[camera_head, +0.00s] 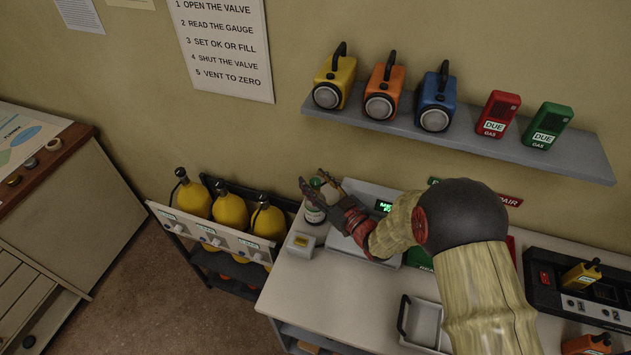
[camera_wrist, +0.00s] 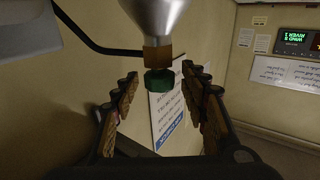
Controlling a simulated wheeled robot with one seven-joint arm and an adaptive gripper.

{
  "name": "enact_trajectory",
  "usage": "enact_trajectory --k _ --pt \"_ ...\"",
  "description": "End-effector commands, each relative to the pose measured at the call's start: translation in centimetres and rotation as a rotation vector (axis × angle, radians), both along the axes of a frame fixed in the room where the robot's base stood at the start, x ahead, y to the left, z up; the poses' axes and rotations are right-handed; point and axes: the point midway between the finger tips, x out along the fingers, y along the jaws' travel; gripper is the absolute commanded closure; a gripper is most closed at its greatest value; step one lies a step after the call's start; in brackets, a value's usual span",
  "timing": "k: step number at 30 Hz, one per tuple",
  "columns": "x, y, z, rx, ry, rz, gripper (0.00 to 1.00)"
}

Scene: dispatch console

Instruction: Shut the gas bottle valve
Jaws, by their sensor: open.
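The gas bottle (camera_head: 315,214) stands on the bench at its left end, with a pale label and a green top, partly hidden by my gripper (camera_head: 315,180). In the wrist view the picture is upside down: the silver bottle (camera_wrist: 155,18) comes from the top edge, with a brass neck (camera_wrist: 158,55) and the green valve knob (camera_wrist: 159,84). My gripper also shows there (camera_wrist: 160,76), its fingers apart on either side of the knob. A gap shows on both sides, and the fingers do not appear to touch it. I cannot tell how far the valve is turned.
A grey device with a green display (camera_head: 385,206) sits behind my forearm. A rack of yellow cylinders (camera_head: 229,212) is left of the bench. A shelf (camera_head: 480,142) with lamps hangs above. A tray (camera_head: 426,324) lies nearer.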

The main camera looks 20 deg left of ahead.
Motion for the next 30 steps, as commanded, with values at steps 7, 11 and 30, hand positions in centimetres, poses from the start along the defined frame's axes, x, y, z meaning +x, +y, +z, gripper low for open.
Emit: enact_trajectory --k 7,11,30 --pt "0.01 -0.03 0.01 0.0 0.0 0.0 0.61" --pt "0.01 -0.04 0.02 0.0 0.0 0.0 0.68" --pt "0.0 -0.03 0.02 0.0 0.0 -0.003 1.0"
